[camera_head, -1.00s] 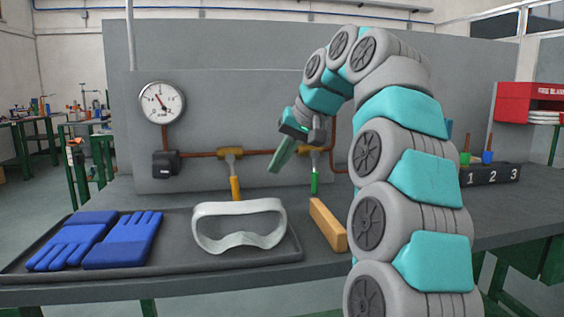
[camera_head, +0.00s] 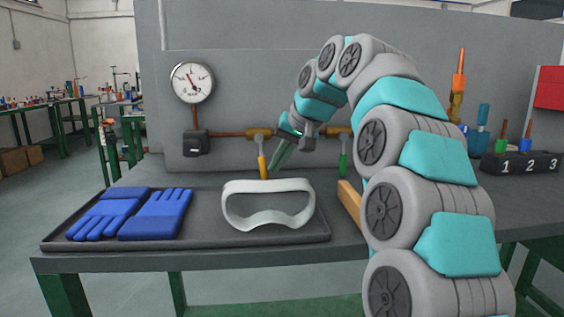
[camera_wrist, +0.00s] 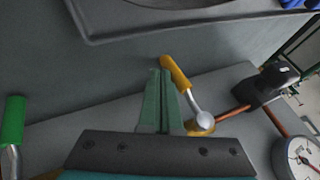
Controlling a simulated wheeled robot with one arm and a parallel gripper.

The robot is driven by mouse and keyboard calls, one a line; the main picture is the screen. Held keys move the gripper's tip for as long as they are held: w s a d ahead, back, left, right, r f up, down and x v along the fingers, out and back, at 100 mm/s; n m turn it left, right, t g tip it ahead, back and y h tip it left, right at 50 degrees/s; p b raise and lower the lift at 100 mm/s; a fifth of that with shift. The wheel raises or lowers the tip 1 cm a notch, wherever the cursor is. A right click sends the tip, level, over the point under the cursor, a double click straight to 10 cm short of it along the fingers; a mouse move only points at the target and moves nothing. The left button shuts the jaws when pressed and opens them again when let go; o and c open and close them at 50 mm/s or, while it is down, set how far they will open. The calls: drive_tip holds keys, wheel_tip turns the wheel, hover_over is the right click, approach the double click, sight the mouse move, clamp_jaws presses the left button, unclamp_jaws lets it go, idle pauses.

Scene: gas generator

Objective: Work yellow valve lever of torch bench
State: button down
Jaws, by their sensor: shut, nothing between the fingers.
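The yellow valve lever (camera_head: 262,163) hangs down from its brass valve on the copper pipe at the back panel. In the wrist view the yellow lever (camera_wrist: 176,73) is just right of my fingertips, its grip pointing up in the picture. My gripper (camera_head: 277,163) is shut and empty, with its green fingers just right of the lever in the head view. In the wrist view my gripper (camera_wrist: 159,75) has its fingers together, close beside the yellow grip. I cannot tell whether they touch. The green valve lever (camera_head: 343,163) hangs to the right, and also shows in the wrist view (camera_wrist: 13,120).
A pressure gauge (camera_head: 192,83) and a dark box (camera_head: 195,143) are left of the valves. A dark tray (camera_head: 208,229) with blue gloves (camera_head: 157,213) and white goggles (camera_head: 268,204) lies in front. A wooden block (camera_head: 349,203) lies right of the tray.

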drive_tip(key=shift+a+f+y, duration=0.15)
drive_tip(key=shift+a+y, duration=0.25)
drive_tip(key=shift+a, duration=0.05)
drive_tip(key=shift+a+f+y, duration=0.1)
drive_tip(key=shift+a+y, duration=0.15)
drive_tip(key=shift+y, duration=0.25)
drive_tip(key=shift+a, duration=0.1)
